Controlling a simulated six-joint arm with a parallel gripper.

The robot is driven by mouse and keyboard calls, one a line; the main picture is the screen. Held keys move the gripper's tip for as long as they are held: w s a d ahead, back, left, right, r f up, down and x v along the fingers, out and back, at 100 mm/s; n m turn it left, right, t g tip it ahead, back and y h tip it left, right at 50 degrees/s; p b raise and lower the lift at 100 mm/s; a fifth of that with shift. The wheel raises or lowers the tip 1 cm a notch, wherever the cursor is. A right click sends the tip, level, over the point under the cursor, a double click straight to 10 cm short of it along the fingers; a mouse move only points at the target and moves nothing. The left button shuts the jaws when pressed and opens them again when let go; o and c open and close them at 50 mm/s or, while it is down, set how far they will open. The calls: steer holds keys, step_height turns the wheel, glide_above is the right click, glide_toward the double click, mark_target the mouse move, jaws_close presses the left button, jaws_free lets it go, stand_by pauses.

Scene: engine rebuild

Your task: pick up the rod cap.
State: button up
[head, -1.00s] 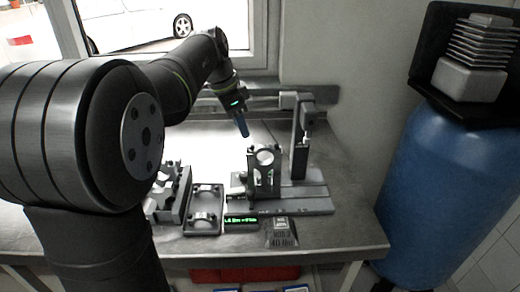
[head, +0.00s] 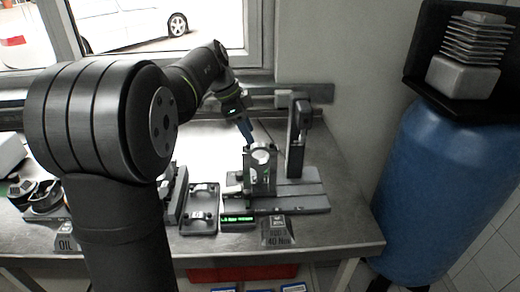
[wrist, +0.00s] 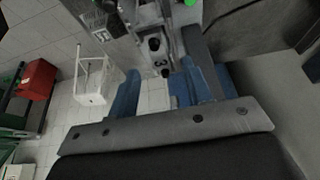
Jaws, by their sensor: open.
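The rod cap appears to be the small arched metal part (head: 201,214) in the shallow dark tray (head: 216,228) on the bench; it is small, so I am not sure. My gripper (head: 249,140) has blue fingers and is above and behind the upright metal block (head: 262,172) on the fixture, to the right of the tray. In the wrist view my gripper (wrist: 167,90) has its two blue fingers apart with nothing held between them. A grey part with dark round features (wrist: 154,44) shows beyond the fingers, but I cannot identify it.
The fixture has a flat base (head: 300,202) and a tall post (head: 297,140). A green-lit display (head: 238,219) and a torque sign (head: 277,232) stand along the front. Dark round parts (head: 38,196) and an oil sign (head: 66,238) are at left. The right front bench is clear.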

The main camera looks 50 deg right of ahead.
mark_target(258, 145)
steer(key=shift+s+x, duration=0.1)
steer(key=shift+x, duration=1.45)
steer(key=shift+s+x, duration=0.15)
steer(key=shift+x, duration=1.45)
steer(key=shift+d+r, duration=0.1)
steer(key=shift+c, duration=0.3)
jaws_close()
